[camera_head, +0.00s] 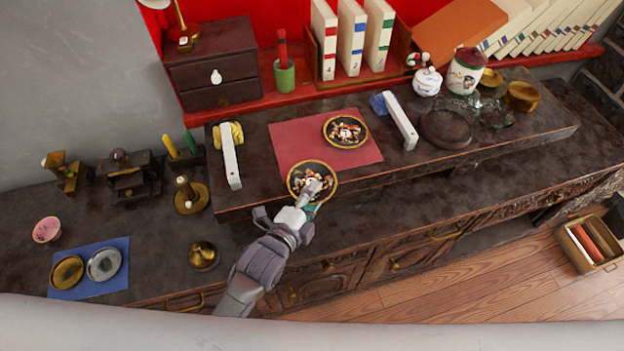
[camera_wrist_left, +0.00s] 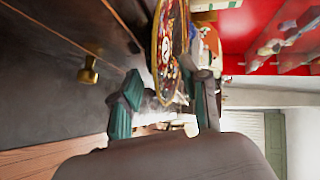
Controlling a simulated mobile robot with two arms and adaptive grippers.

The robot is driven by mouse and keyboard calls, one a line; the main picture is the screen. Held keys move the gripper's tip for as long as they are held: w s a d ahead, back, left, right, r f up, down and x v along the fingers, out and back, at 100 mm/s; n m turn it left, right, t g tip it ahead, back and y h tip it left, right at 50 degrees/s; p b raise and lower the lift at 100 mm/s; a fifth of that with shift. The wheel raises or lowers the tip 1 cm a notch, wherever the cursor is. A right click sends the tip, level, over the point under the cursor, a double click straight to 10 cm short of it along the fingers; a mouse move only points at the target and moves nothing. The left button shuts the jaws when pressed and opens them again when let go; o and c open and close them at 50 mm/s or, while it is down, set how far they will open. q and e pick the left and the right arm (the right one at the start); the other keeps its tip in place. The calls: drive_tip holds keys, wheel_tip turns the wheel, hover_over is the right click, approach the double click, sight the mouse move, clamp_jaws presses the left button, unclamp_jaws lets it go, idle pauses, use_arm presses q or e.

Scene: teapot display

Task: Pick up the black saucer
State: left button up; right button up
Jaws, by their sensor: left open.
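A black saucer with a gold rim and a multicoloured pattern (camera_head: 299,179) is at the front edge of the raised shelf, partly over the red mat (camera_head: 290,135). A similar black saucer (camera_head: 345,131) lies further back on the mat. My left gripper (camera_head: 309,196) is at the front rim of the nearer saucer and hides part of it. In the left wrist view, the saucer (camera_wrist_left: 166,45) shows nearly edge-on, its rim reaching between the two teal fingers (camera_wrist_left: 165,105), which are open. Whether a finger touches it I cannot tell. My right gripper is not in view.
A white bar (camera_head: 231,158) stands left of the mat and another white bar (camera_head: 402,121) stands right of it. A dark round plate (camera_head: 446,129) lies further right. A brass bell-like object (camera_head: 203,255) stands on the lower counter, left of my arm.

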use_arm(q)
clamp_jaws()
drive_tip(key=shift+f, duration=0.1)
idle(0.4)
